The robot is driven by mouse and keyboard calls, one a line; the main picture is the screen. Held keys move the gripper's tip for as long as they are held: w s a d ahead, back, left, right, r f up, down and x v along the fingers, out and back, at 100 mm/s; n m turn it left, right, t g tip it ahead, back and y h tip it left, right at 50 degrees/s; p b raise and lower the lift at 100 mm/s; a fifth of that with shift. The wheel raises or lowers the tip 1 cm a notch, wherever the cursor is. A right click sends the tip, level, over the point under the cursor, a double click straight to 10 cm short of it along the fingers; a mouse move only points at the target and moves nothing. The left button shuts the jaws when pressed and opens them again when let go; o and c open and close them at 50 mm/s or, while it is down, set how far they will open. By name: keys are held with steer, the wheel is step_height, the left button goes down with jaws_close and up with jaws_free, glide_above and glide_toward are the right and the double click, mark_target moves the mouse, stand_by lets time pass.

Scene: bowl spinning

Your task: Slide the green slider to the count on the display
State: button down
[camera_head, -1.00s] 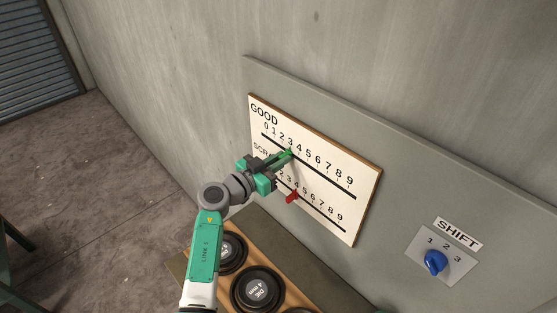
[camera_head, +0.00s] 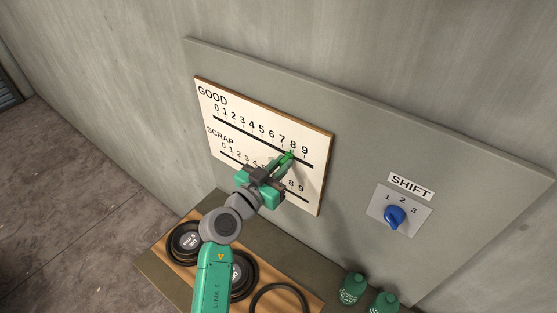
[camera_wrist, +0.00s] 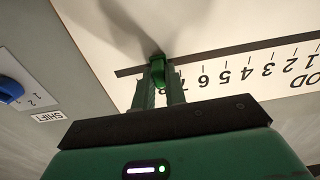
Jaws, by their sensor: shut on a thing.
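The white counter board (camera_head: 320,160) hangs on a grey panel, with a GOOD row above a SCRAP row, each numbered 0 to 9. The green slider (camera_head: 289,156) is on the GOOD track, at about the 8. It also shows in the wrist view (camera_wrist: 158,72), where the board looks upside down and my fingers hide the numbers beyond about 7. My gripper (camera_head: 286,161) is shut on the green slider. The red slider on the SCRAP row is hidden behind my gripper. No count display shows in these views.
A SHIFT plate with a blue knob (camera_head: 395,216) is at the right of the panel. Black die discs (camera_head: 186,241) lie on a wooden board below. Green bottles (camera_head: 353,288) stand at the lower right. The space before the panel's right part is clear.

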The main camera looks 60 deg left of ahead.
steer(key=shift+w+d, duration=0.1)
steer(key=shift+d, duration=0.25)
steer(key=c, duration=1.4)
jaws_free()
steer(key=shift+c, duration=0.2)
steer(key=b+v, duration=0.1)
steer(key=v, duration=0.6)
steer(key=shift+s+b, duration=0.3)
steer(key=shift+s, duration=0.1)
steer(key=shift+d, duration=0.1)
